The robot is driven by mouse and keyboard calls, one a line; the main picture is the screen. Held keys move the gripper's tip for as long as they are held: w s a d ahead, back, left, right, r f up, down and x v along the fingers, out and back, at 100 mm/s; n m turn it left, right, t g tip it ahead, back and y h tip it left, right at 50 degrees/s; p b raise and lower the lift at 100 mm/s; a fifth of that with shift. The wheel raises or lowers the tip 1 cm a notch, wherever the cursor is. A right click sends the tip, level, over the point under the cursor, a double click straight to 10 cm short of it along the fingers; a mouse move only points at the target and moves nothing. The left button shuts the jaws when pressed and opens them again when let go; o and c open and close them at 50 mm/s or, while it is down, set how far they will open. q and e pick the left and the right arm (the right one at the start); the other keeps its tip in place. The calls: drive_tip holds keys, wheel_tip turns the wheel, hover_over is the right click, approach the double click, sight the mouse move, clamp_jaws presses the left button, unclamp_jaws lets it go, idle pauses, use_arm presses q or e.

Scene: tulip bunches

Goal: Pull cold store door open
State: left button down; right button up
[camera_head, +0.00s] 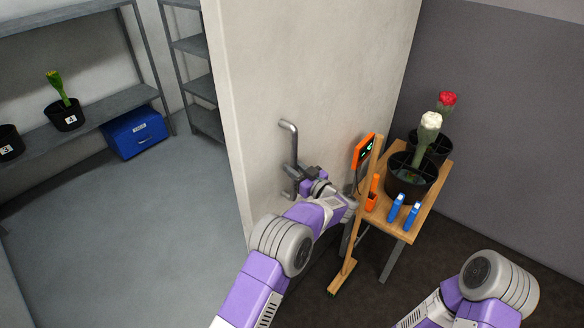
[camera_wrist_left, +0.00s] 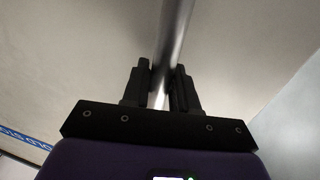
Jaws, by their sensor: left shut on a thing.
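The cold store door (camera_head: 260,85) is a thick pale slab standing open, with the store's inside showing to its left. A grey bar handle (camera_head: 293,145) runs upright on its face. My left gripper (camera_head: 304,186) is shut on the lower part of this handle. In the left wrist view the handle bar (camera_wrist_left: 172,40) passes between the two black fingers (camera_wrist_left: 162,90). Of my right arm, only links show at the lower right; its gripper is out of view.
Inside the store are metal shelves (camera_head: 100,103), numbered pots and a blue box (camera_head: 135,132). The grey floor there is clear.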

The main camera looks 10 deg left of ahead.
use_arm(q)
drive_tip(key=shift+a, duration=0.1)
drive_tip(key=c, duration=1)
unclamp_jaws()
drive_tip(key=v, duration=0.7)
drive_tip(key=shift+s+d, duration=0.2)
drive_tip(key=shift+d, duration=0.05)
